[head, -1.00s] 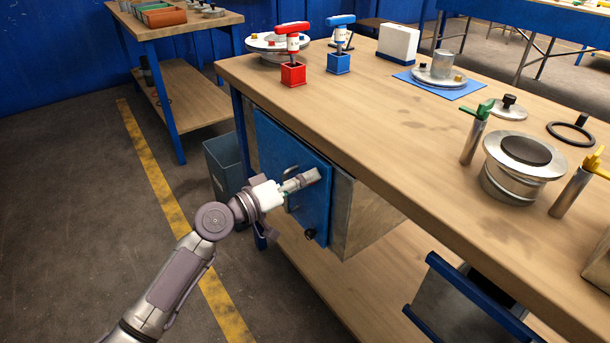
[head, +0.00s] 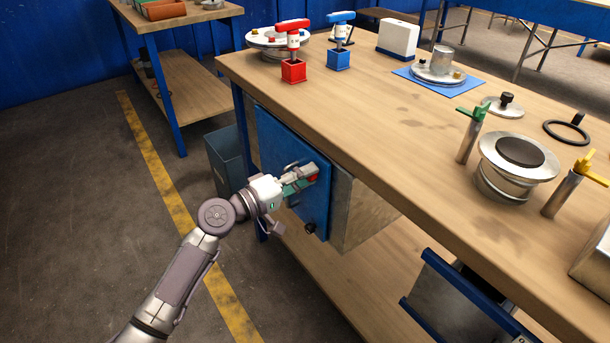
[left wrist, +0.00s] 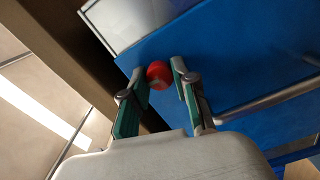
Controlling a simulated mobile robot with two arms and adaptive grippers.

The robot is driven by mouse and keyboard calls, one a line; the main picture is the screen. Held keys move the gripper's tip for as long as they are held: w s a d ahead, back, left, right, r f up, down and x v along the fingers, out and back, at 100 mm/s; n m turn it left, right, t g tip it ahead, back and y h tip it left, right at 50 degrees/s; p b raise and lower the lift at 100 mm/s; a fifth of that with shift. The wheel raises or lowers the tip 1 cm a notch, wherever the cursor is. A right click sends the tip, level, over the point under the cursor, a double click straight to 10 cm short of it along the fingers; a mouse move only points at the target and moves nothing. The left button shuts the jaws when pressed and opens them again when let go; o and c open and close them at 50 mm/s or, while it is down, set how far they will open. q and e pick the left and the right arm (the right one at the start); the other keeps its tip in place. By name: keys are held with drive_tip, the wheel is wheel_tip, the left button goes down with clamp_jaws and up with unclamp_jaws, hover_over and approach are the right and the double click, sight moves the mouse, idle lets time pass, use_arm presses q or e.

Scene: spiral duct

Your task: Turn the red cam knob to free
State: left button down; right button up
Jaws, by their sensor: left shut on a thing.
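The red cam knob (head: 313,178) is on the upper right part of the blue cabinet door (head: 320,205), under the workbench. It also shows in the left wrist view (left wrist: 159,76) as a small red round knob near the door's edge. My left gripper (head: 308,173) reaches it from the left and is shut on it, with one fingertip on each side in the left wrist view (left wrist: 160,70). The fingers hide part of the knob in the head view. My right gripper is not in view.
A bar handle (left wrist: 270,103) crosses the blue door close to my left fingers. A black knob (head: 309,228) sits lower on the door. The workbench top (head: 400,150) overhangs above. A grey bin (head: 226,158) stands behind my left forearm.

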use_arm(q)
drive_tip(key=c, duration=0.9)
unclamp_jaws()
drive_tip(key=v, duration=1.2)
